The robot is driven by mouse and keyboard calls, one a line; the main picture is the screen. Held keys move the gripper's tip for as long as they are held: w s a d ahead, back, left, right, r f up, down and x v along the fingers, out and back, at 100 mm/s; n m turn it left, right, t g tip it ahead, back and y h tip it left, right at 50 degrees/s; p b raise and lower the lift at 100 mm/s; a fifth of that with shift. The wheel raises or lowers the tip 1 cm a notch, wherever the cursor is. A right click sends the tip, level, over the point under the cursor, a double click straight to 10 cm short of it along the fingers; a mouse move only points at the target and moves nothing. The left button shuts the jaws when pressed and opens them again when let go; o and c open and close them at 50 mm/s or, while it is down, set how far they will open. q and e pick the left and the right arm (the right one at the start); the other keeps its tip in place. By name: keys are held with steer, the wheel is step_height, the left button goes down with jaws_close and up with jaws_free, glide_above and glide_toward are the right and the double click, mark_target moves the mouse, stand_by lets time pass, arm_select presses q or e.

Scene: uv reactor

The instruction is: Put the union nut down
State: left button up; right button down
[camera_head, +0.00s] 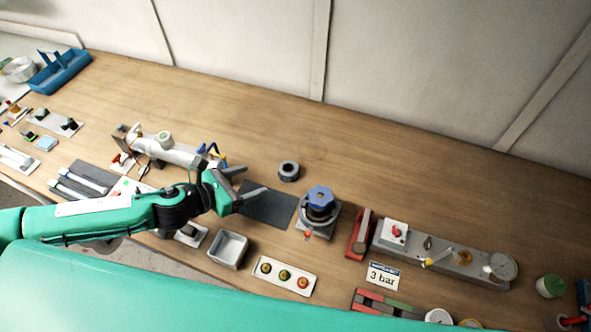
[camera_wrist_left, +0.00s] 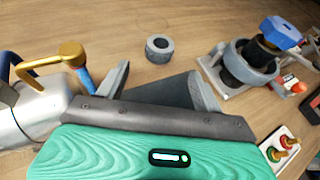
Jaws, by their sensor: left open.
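The union nut, a dark grey ring (camera_head: 288,171), lies flat on the wooden bench just behind the dark mat (camera_head: 268,207). It also shows in the left wrist view (camera_wrist_left: 160,48), beyond my fingertips and apart from them. My left gripper (camera_head: 250,184) is open and empty, its two grey fingers spread above the mat. In the left wrist view the fingers (camera_wrist_left: 160,84) stand wide apart with the mat (camera_wrist_left: 170,92) between them. The right gripper does not show.
A blue-topped fitting in a grey holder (camera_head: 319,203) stands right of the mat. A silver reactor tube (camera_head: 175,150) lies to the left. A grey tray (camera_head: 229,248) and a button panel (camera_head: 284,276) sit in front. Bench behind the nut is clear.

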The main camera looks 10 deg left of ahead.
mark_target(295, 168)
arm_select(q)
steer(key=shift+w+d+f, duration=0.1)
steer(key=shift+w, duration=0.15)
steer(key=p+x, duration=0.1)
steer(key=x, duration=0.1)
steer(key=shift+w+d, duration=0.15)
steer(key=shift+d, duration=0.1)
steer(key=p+x, duration=0.1)
steer(key=x, duration=0.3)
steer(key=shift+w+d+f, duration=0.1)
steer(key=shift+w+f, duration=0.1)
steer(key=shift+f, duration=0.05)
steer(key=shift+w+d+f, duration=0.2)
steer(key=shift+w+d, duration=0.05)
steer(key=shift+w, duration=0.05)
steer(key=shift+w+d+f+p, duration=0.25)
steer(key=shift+d+p, duration=0.05)
steer(key=shift+p, duration=0.15)
steer(key=x, duration=0.2)
steer(key=p+x, duration=0.1)
steer(key=x, duration=0.1)
steer(key=shift+f, duration=0.3)
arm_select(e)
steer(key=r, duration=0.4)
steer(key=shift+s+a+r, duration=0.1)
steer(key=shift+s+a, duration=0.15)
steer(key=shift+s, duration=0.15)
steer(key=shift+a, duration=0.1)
